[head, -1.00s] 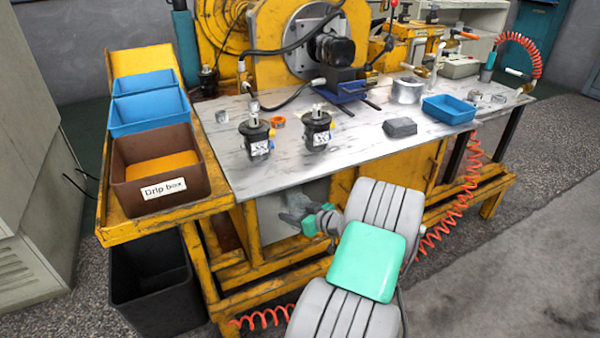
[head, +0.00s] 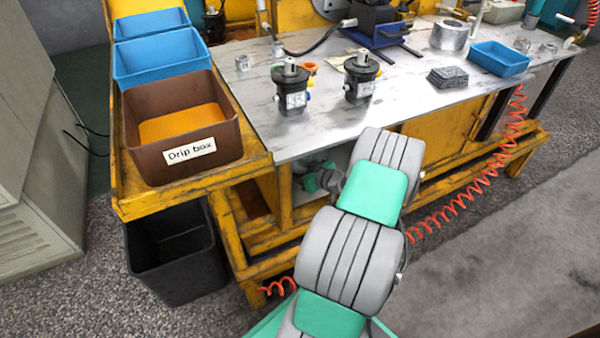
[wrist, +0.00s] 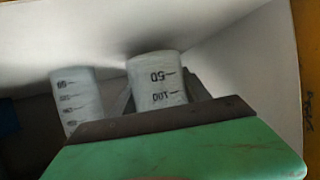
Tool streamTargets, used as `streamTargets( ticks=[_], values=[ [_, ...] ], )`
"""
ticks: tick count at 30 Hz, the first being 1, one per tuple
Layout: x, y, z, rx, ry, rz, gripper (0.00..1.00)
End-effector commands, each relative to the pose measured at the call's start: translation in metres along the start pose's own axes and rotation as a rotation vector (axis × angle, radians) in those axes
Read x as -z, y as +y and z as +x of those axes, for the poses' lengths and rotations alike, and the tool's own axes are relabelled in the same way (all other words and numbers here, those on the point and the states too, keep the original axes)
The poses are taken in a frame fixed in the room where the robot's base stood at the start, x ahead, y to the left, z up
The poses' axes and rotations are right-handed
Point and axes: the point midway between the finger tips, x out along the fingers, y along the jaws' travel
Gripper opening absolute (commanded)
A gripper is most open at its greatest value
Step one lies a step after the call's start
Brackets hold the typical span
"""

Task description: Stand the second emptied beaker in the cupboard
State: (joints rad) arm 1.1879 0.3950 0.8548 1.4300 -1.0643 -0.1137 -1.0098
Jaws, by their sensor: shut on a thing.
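My gripper (wrist: 158,92) is shut on a clear beaker (wrist: 157,78) with 50 and 100 marks, which appear upside down in the wrist view. A second clear, marked beaker (wrist: 78,98) stands to the left of it, apart from it. Both are inside the pale-walled cupboard (wrist: 245,50). My gripper's green housing hides the lower part of the held beaker, so I cannot tell whether it touches the cupboard floor. In the head view my arm reaches into the cupboard opening (head: 342,156) under the bench; the jaws and beakers are hidden there.
The steel bench top (head: 420,100) is above my arm, with two black motors (head: 290,90) near its front edge. The brown drip box (head: 150,165) is at left, above a black bin (head: 175,260). A yellow frame (head: 440,190) borders the cupboard.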

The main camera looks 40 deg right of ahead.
Motion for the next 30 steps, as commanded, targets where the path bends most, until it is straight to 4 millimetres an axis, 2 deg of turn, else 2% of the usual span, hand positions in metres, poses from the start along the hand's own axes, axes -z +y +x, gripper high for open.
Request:
streamTargets(
  ticks=[1,2,13,14,22,30],
  values=[
    [-0.0126,0.0003,0.0048,0.0,0.0,0.002,0.1],
    [-0.0145,0.0008,0.0055,-0.001,0.0,0.001,0.1],
    [-0.018,0.0023,0.0058,-0.005,0.0,0.001,0.1],
    [-0.0178,0.0023,0.0056,-0.005,0.0,0.001,0.56],
    [-0.0166,0.0025,0.005,-0.005,0.0,0.002,0.77],
    [-0.0132,0.0026,0.0036,-0.005,0.0,0.002,0.77]
  ],
)
